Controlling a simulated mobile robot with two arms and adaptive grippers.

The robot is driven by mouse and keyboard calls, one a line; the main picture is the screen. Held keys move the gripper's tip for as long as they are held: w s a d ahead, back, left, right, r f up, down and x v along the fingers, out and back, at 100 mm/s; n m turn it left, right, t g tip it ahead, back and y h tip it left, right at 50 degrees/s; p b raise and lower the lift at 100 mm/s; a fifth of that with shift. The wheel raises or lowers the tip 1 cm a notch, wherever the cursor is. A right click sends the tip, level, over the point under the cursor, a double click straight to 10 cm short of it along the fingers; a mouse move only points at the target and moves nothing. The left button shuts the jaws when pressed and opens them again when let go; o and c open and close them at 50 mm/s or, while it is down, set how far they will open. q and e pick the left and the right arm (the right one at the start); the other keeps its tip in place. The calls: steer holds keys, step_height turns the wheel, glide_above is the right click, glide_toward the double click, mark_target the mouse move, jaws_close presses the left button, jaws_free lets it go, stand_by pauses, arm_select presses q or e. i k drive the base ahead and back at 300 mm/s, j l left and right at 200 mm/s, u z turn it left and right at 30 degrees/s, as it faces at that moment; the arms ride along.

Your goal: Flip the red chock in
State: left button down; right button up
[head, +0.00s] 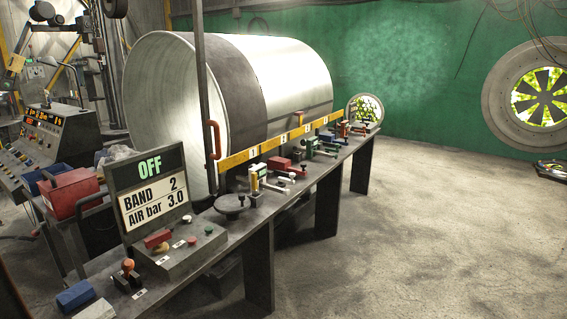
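Several red parts show along the bench, and I cannot tell for sure which one is the chock. A red block (280,164) sits on the bench top below the yellow rail. A red-orange handle (215,140) stands on the upright post beside the large metal drum (293,75). A small red-orange part (343,129) is at the far end of the bench. Neither of my grippers is in view.
The long dark bench (235,222) runs from front left to far right. A display sign (150,192) reads OFF, BAND 2, AIR bar 3.0. The yellow rail (262,149) borders the drum. A control console (45,140) stands left. The concrete floor (430,220) at right is clear.

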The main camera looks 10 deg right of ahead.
mark_target(279, 163)
steer(key=i+l+u, duration=0.15)
steer(key=i+l, duration=0.35)
steer(key=i, duration=0.25)
steer(key=i+l+u, duration=0.2)
steer(key=i+l, duration=0.4)
steer(key=i+l+u, duration=0.15)
steer(key=i+l, duration=0.6)
steer(key=i+l+u, duration=0.2)
steer(key=i+l, duration=0.4)
steer(key=l, duration=0.15)
